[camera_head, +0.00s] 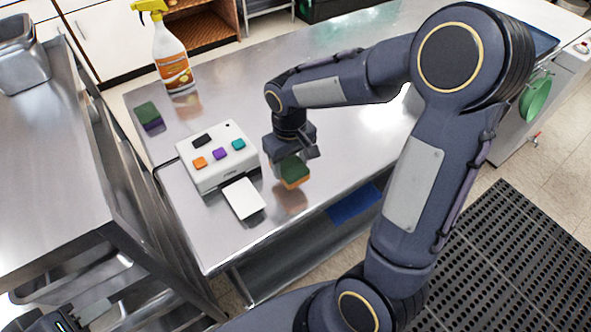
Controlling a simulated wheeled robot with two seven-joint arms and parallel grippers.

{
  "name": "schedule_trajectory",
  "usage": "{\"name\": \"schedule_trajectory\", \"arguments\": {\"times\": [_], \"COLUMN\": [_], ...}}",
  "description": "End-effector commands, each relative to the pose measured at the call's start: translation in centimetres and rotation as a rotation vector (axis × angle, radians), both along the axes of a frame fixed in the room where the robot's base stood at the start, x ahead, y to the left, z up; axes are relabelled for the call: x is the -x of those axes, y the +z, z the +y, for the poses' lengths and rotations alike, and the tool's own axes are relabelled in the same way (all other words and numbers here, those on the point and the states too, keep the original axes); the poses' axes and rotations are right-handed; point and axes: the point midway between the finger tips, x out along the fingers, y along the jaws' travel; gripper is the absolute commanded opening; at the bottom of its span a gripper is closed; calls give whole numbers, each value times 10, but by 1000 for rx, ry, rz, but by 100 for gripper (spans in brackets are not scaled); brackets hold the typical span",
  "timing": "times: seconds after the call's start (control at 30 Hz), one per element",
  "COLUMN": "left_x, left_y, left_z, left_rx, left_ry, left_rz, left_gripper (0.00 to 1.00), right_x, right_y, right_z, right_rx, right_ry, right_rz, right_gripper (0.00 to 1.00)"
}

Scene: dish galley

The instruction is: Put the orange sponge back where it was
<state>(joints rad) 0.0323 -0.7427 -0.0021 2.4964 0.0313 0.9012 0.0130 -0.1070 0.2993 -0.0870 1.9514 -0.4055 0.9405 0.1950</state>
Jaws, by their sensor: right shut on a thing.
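The orange sponge (295,182) has a green scouring top and is held in my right gripper (300,156), which is shut on it from above. It is over the steel table (330,170), to the right of a white box, with its reflection just below it. I cannot tell whether it touches the table. A dark part at the bottom left corner seems to be my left gripper (62,320); it is mostly cut off and its fingers do not show clearly.
The white box (215,172) has black, orange, purple and teal buttons, with a white pad (243,198) at its front. A purple sponge with green top (150,118) and a spray bottle (170,58) stand behind it. The table around the orange sponge is clear.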

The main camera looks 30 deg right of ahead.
Motion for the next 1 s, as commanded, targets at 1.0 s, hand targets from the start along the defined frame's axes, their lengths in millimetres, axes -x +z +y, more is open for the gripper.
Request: {"name": "schedule_trajectory", "arguments": {"times": [1.0], "left_x": [0], "left_y": [-1], "left_z": [0], "left_rx": [0], "left_ry": [0], "left_rz": [0], "left_gripper": [36], "right_x": [2], "right_y": [-50], "right_z": [-13], "right_rx": [0], "right_ry": [1], "right_rz": [-1], "right_gripper": [78]}}
